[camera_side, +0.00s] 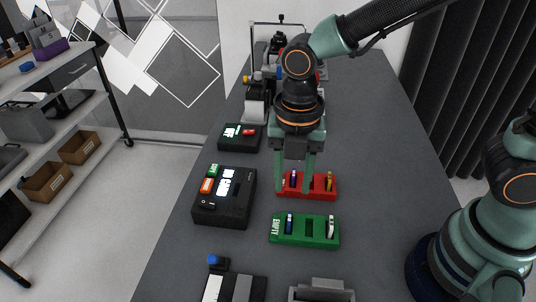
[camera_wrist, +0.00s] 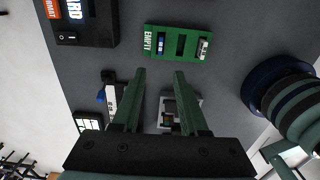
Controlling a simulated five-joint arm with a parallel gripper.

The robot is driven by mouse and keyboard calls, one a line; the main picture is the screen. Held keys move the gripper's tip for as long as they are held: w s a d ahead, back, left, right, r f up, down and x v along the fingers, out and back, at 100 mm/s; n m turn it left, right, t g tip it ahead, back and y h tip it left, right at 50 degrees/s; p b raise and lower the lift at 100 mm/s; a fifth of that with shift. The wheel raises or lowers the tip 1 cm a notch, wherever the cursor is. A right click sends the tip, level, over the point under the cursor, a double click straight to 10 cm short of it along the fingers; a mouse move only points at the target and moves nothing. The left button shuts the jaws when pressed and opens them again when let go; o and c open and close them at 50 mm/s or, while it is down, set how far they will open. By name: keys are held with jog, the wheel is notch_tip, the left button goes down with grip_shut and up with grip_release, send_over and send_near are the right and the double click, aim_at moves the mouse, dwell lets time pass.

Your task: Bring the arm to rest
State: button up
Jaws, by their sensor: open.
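My gripper (camera_side: 294,190) points down over the table in the side view. Its two fingers are apart with nothing between them. In the side view they overlap the red holder (camera_side: 319,193); whether they touch it I cannot tell. In the wrist view my gripper (camera_wrist: 160,74) also shows open and empty, with bare grey table around its fingertips. The green holder (camera_side: 306,241), marked EMPTY, lies nearer the side camera. The wrist view shows the green holder (camera_wrist: 178,54) beyond the fingertips.
A black device (camera_side: 244,209) with coloured buttons stands left of the holders. A smaller black box (camera_side: 226,143) with a red item lies farther back. A grey fixture (camera_side: 321,291) and a striped block (camera_side: 231,290) with a blue knob stand at the near end. Table (camera_side: 395,190) right of the holders is clear.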

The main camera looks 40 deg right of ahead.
jog(key=shift+r, duration=0.3)
jog(key=d+r+m+t, duration=0.2)
jog(key=d+r+m, duration=0.3)
jog(key=d+m, duration=0.4)
jog(key=d+r+m+t, duration=0.3)
jog(key=d+m, duration=0.6)
jog(key=m, duration=0.9)
notch_tip(320, 180, up, 2)
jog(key=shift+w+t, duration=0.2)
jog(key=shift+t, duration=0.1)
